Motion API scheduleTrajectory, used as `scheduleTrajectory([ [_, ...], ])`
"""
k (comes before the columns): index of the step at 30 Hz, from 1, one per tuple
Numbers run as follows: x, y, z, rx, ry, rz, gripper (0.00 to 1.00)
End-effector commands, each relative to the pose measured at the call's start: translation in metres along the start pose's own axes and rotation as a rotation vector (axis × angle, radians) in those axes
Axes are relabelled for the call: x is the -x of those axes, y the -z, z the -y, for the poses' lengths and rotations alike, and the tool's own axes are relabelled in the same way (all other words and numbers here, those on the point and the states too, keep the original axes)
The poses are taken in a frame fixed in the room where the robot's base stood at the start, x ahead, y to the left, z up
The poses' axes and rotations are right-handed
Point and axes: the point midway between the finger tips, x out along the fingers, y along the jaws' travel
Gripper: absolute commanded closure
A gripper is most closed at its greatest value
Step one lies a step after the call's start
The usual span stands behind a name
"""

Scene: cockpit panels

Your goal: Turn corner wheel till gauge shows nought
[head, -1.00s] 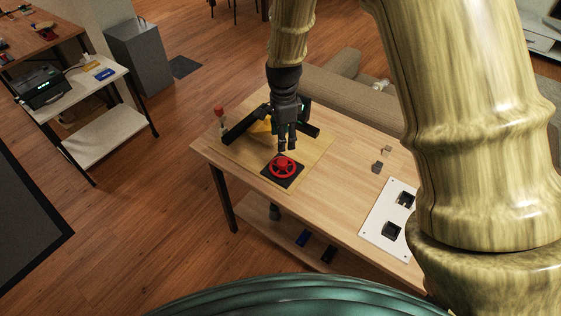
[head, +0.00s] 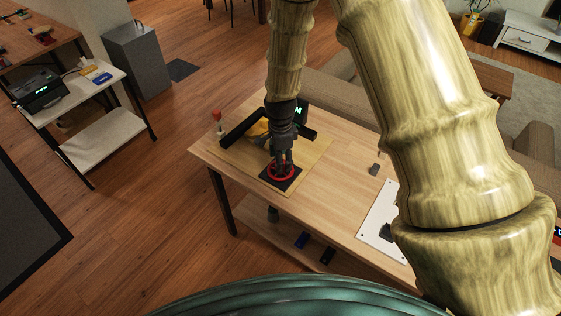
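The red wheel (head: 271,173) sits on a black square base near the front corner of a wooden board (head: 312,160) on the table. My gripper (head: 282,170) points down over the wheel, its fingertips at the wheel and covering its middle. I cannot tell whether the fingers are open or closed on it. A dark display with green lit digits (head: 300,111), likely the gauge, stands behind my gripper. It is partly hidden and its reading is too small to make out.
Black bars (head: 240,127) and a yellow piece (head: 259,129) stand on the board behind the wheel. A red-topped lever (head: 217,117) is at the board's left. A white panel (head: 374,228) lies at the right, partly hidden by my arm.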

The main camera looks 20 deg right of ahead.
Motion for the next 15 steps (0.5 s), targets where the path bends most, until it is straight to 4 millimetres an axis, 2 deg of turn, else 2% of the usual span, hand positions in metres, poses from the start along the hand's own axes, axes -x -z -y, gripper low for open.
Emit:
scheduleTrajectory([
  [6, -0.019, 0.0, -0.001, 0.0, -0.002, 0.0, 0.46],
  [15, -0.029, 0.0, 0.0, 0.001, 0.0, 0.0, 0.46],
])
